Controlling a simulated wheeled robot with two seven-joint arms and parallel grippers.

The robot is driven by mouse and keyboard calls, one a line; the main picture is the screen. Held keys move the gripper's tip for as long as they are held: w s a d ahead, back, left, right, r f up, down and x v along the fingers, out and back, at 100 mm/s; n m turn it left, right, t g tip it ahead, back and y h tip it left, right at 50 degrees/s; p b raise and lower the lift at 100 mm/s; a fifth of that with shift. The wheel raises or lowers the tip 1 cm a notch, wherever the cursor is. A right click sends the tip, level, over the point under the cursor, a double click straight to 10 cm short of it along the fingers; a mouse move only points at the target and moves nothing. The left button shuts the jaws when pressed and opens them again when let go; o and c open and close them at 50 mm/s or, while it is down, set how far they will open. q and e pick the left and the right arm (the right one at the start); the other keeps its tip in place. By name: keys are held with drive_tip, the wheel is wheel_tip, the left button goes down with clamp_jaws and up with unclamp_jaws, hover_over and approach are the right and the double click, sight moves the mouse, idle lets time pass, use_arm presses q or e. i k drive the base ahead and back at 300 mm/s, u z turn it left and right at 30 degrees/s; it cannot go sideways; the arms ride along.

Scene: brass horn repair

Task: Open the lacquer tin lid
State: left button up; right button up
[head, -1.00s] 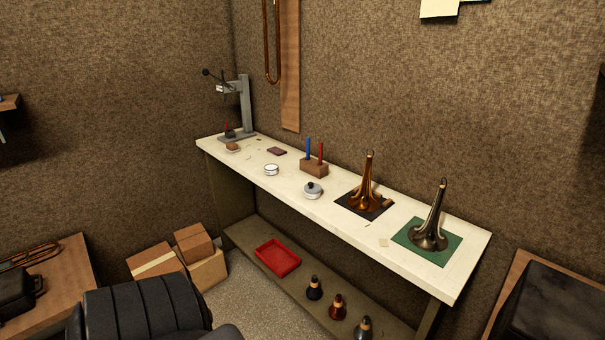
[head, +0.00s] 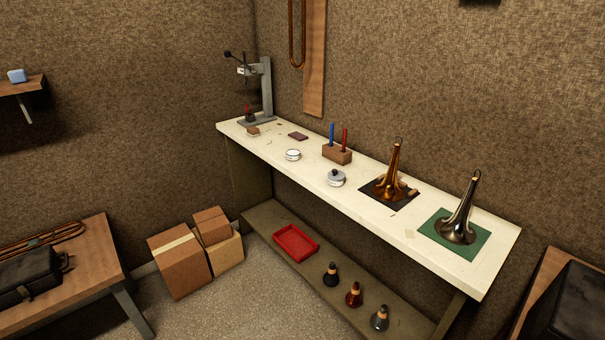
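Two small round containers stand on the white workbench (head: 270,160). One is a low white tin (head: 293,155) with a dark band near its top. The other is a silver-grey pot (head: 336,179) with a lid and a dark knob, nearer and to the right. I cannot tell for certain which is the lacquer tin. Both look closed, though they are small in the picture. Neither of my grippers is in view.
A wooden block (head: 337,154) with blue and red sticks and two horn bells (head: 393,170) (head: 460,220) stand on the bench. Cardboard boxes (head: 180,265) stand left; bare floor lies in front.

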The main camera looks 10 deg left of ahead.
sight(334, 175)
drive_tip(key=u, duration=1.1)
drive_tip(key=i, duration=0.55)
drive_tip(key=z, duration=1.8)
